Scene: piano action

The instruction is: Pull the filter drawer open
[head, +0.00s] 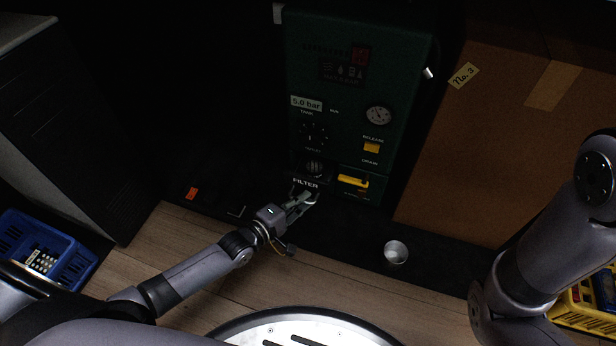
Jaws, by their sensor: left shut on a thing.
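The dark green machine (341,130) stands upright at the back centre. Its front carries a "5.0 bar" label, a round gauge, a black knob and a yellow handle (353,181). The filter drawer (306,184), marked "FILTER", is low on the machine's left side. My left gripper (307,199) reaches in from the left and is shut at the drawer's front, just below the "FILTER" label. The part between its fingers is small and mostly hidden; it appears to be the drawer's handle. I cannot tell how far out the drawer stands. My right gripper is out of view.
A small metal cup (396,252) stands on the dark mat right of centre. A large brown box (500,140) stands right of the machine. A blue crate (45,250) is at the left, a yellow crate (583,318) at the lower right. Wooden floor in front is mostly clear.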

